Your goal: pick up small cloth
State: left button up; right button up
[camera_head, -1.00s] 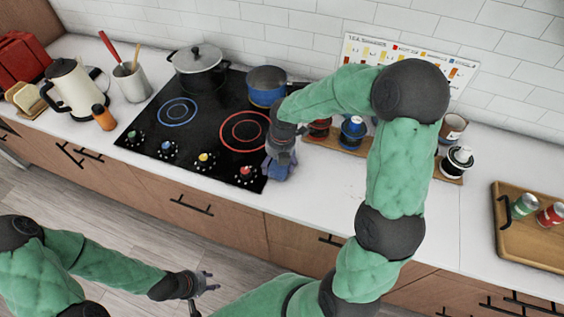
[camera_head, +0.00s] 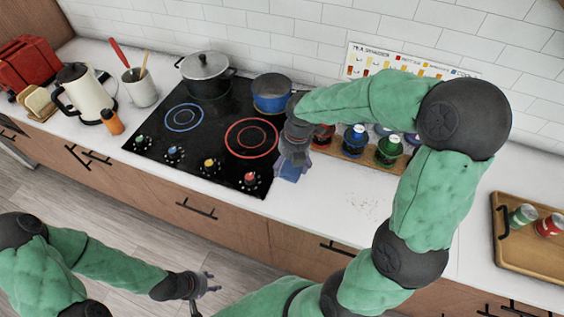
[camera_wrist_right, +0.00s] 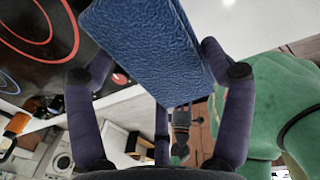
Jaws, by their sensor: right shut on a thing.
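The small cloth is blue with a textured surface. It fills the upper middle of the right wrist view (camera_wrist_right: 150,48), and its lower part shows in the head view (camera_head: 291,171). My right gripper (camera_head: 292,158) is shut on the cloth, near the right edge of the cooktop; its fingers also show on both sides of the cloth in the right wrist view (camera_wrist_right: 160,85). I cannot tell exactly how far above the counter the cloth is. My left gripper (camera_head: 208,285) is empty, low over the floor in front of the drawers, with its fingers apart.
The black cooktop (camera_head: 200,125) holds a lidded pot (camera_head: 206,72) and a blue pan (camera_head: 272,93). Bottles (camera_head: 388,150) stand on a wooden board behind my right arm. A wooden tray (camera_head: 507,255) with cans is at right. Crumbs (camera_head: 370,207) lie on the open front counter.

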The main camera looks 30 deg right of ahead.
jog(key=s+d+r+p, duration=0.1)
jog(key=s+d+r, duration=0.1)
jog(key=s+r, duration=0.3)
jog(key=s, duration=0.4)
jog(key=shift+s, duration=0.3)
jog(key=shift+o, duration=1.2)
jog(key=shift+c, duration=0.6)
jog(key=shift+f, duration=0.15)
